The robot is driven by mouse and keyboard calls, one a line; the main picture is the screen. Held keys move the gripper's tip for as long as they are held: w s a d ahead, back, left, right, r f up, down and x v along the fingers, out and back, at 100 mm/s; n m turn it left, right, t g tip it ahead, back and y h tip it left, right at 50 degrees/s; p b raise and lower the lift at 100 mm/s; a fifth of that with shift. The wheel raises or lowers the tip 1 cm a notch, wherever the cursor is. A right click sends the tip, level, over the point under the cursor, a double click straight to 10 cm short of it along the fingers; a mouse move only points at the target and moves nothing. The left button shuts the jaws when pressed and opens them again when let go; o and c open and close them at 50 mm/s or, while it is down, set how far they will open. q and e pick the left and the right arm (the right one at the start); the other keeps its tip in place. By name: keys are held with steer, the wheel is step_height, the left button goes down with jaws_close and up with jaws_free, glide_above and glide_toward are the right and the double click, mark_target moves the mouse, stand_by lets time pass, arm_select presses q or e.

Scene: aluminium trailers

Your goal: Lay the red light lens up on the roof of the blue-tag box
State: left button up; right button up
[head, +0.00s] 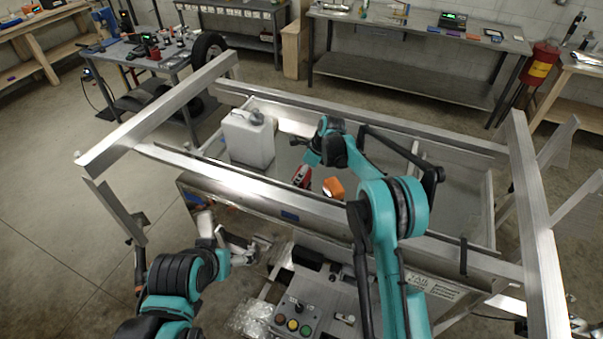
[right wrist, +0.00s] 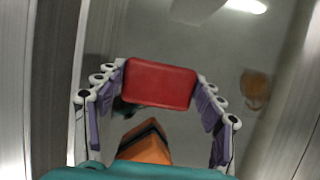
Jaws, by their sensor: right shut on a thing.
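The red light lens (right wrist: 160,84) is a flat red block held between the purple-padded fingers of my right gripper (right wrist: 160,88). In the head view the red lens (head: 302,176) shows beside the orange block (head: 333,188), over the trailer's bed. My right gripper (head: 304,168) is mostly hidden by its own arm there.
A white jerrycan (head: 248,140) stands in the left part of the bed. Aluminium rails (head: 220,177) and posts (head: 538,220) frame the trailer. A button panel (head: 298,317) is at the near side. Workbenches (head: 420,32) line the back. Open floor lies at the left.

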steer(key=shift+f+b, duration=0.3)
steer(key=shift+f, duration=0.1)
steer(key=o, duration=1.4)
steer(key=shift+c, duration=0.2)
steer(key=shift+r+p, duration=2)
steer(key=shift+r, duration=2.55)
